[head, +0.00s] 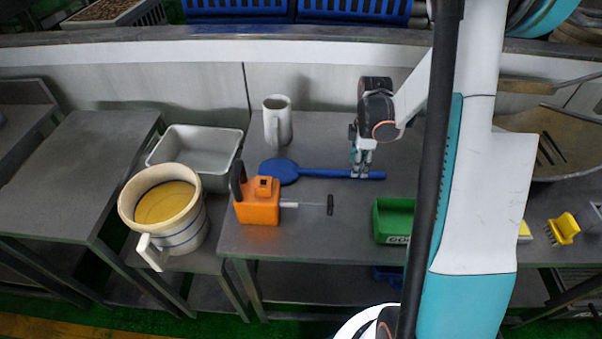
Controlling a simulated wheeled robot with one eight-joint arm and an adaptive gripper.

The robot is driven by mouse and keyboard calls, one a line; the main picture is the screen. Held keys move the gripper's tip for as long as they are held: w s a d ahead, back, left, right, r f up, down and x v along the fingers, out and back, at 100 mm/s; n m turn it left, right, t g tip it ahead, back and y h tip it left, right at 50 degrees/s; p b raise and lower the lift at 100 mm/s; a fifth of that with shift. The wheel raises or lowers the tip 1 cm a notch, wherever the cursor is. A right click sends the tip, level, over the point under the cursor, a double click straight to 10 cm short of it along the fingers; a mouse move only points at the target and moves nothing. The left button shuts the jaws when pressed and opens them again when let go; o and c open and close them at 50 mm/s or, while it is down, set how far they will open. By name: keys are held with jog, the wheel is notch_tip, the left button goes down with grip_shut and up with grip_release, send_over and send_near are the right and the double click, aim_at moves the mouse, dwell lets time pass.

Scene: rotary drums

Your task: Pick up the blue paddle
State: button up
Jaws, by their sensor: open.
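The blue paddle (282,170) lies flat on the grey table (290,242). Its round head is at the left and its straight handle runs to the right. My gripper (361,174) points down at the handle, near its right end. The fingers are open at the handle. I cannot tell whether they touch it or sit just above it. A small part of the handle is hidden behind the fingers.
A grey mug (278,121) stands behind the paddle. An orange tool (258,207) with a rod lies in front of it. A green bin (394,219) is at the front right. A cream jug (187,222) and grey tub (216,138) stand to the left.

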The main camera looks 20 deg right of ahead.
notch_tip(320, 180, down, 3)
jog(key=shift+w+f+b, duration=0.15)
jog(key=shift+b, duration=0.25)
grip_shut()
